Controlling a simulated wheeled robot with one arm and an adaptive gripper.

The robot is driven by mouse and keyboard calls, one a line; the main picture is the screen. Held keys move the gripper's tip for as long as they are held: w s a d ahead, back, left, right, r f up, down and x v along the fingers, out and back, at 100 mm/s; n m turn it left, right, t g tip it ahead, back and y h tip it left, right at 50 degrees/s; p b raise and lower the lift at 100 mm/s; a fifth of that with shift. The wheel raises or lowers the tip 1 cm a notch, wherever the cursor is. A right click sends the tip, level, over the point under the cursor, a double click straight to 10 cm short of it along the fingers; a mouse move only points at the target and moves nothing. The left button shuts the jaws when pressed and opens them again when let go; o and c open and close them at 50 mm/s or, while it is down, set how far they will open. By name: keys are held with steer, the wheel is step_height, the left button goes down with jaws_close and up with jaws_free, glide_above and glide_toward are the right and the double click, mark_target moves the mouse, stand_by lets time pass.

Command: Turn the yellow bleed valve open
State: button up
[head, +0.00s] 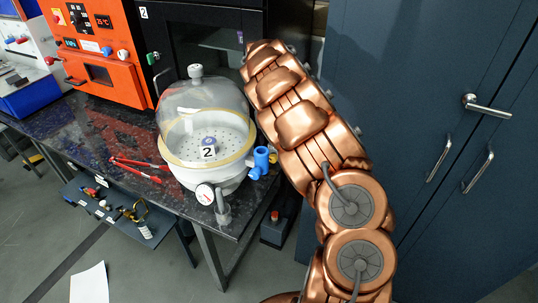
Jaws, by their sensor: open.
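A vacuum desiccator (205,172) stands on the dark speckled bench, with a clear dome (203,112) and a tan-yellow seal ring around its middle. A small block marked 2 (208,148) sits inside it. A blue valve fitting (261,160) is on its right side, and a round pressure gauge (205,194) and a grey fitting (223,212) are at its front. I cannot make out a yellow bleed valve. My copper arm rises just right of the desiccator and may hide part of that side. I do not see my gripper.
Red-handled tongs (140,172) lie on the bench (100,135) left of the desiccator. An orange oven (105,58) and a black cabinet stand behind. Blue-grey cupboards (420,100) with metal handles close off the right. A low shelf and a white sheet (89,284) are at lower left.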

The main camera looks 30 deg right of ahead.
mark_target(272, 157)
steer(key=shift+s+d+f+p, duration=0.15)
steer(key=shift+f+p, duration=0.25)
steer(key=shift+f, duration=1.4)
steer(key=shift+s+f+p, duration=0.15)
steer(key=shift+f+p, duration=0.25)
steer(key=shift+f, duration=1.35)
steer(key=shift+s, duration=0.1)
jaws_close()
